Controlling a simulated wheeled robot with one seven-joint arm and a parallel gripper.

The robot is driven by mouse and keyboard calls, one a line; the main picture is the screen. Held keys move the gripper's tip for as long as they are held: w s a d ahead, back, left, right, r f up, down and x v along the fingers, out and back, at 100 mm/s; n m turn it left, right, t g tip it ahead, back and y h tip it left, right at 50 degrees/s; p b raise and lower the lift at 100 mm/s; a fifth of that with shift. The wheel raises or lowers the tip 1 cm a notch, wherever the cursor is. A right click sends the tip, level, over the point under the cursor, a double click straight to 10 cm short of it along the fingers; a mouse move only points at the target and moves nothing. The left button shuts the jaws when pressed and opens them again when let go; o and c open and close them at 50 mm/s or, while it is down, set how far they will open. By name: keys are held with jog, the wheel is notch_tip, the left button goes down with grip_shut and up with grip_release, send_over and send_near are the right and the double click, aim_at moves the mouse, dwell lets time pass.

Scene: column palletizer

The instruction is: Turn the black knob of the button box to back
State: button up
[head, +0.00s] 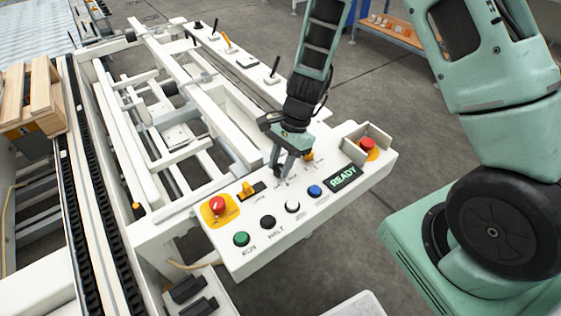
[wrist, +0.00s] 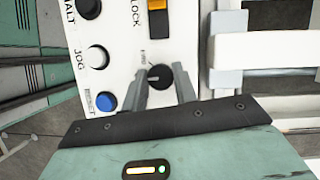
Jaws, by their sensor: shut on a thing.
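The white button box (head: 232,254) stands at the near end of the palletizer frame. Its black knob (wrist: 160,76) shows in the wrist view between the two fingers of my gripper (wrist: 165,88). The fingers are shut on the knob, one on each side of it. In the head view my gripper (head: 282,172) reaches down onto the panel from above and hides the knob. Small print stands beside the knob in the wrist view, but I cannot read the knob's setting.
Near my gripper are a blue button (head: 315,192), a white button (head: 292,206), a black button (head: 268,222) and a green button (head: 241,239). A red emergency button (head: 217,204) is at the left, another (head: 367,145) at the right by a raised guard. A lit READY display (head: 343,178) and a yellow switch (head: 248,188) are close by.

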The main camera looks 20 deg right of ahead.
jog(key=shift+r+n, duration=0.1)
jog(key=shift+n, duration=0.2)
jog(key=n+g+h+p, duration=0.1)
jog(key=n+p, duration=0.2)
jog(key=shift+w+n, duration=0.1)
jog(key=shift+n, duration=0.2)
jog(key=shift+n+g+h+p, duration=0.35)
jog(key=shift+n, duration=0.75)
jog(key=shift+n+g+h+p, duration=0.3)
jog(key=shift+n+g+h, duration=0.05)
jog(key=shift+n, duration=0.75)
jog(key=o, duration=1)
jog(key=shift+c, duration=0.2)
jog(key=b+v, duration=0.1)
jog(key=v, duration=1.6)
jog(key=shift+w, duration=0.25)
jog(key=shift+r, duration=0.1)
